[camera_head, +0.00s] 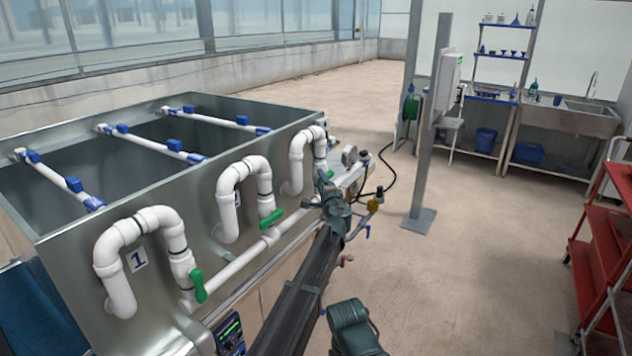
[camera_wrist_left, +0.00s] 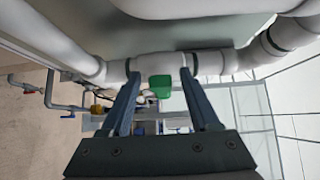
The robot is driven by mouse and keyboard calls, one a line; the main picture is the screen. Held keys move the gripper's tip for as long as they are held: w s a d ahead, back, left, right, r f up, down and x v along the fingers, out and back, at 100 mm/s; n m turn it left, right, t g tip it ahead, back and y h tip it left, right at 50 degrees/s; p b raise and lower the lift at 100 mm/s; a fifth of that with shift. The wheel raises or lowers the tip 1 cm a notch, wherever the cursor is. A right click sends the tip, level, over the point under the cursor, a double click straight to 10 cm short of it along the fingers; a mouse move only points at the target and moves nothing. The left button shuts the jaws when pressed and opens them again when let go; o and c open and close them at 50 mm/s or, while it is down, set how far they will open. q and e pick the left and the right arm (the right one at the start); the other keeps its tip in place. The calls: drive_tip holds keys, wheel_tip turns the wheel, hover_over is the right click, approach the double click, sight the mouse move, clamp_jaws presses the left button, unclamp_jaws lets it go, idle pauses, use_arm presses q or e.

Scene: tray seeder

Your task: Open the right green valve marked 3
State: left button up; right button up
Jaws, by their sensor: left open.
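The right green valve handle (camera_head: 327,176) is at the far end of the white pipe along the tank's front, below the third white pipe bend. It is partly hidden by my left gripper (camera_head: 330,194), which is close in front of it. In the left wrist view the green handle (camera_wrist_left: 160,86) lies between the two open fingers of my left gripper (camera_wrist_left: 160,76), with a gap on both sides. The number 3 is not visible.
The metal tank (camera_head: 60,265) fills the left. Green valves (camera_head: 199,286) and (camera_head: 271,218) sit nearer along the pipe. A grey post (camera_head: 431,130) and a red cart (camera_head: 605,240) stand right. Floor between them is clear.

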use_arm(q)
drive_tip(key=shift+w, duration=0.25)
clamp_jaws()
drive_tip(key=shift+s, duration=0.1)
idle(1.2)
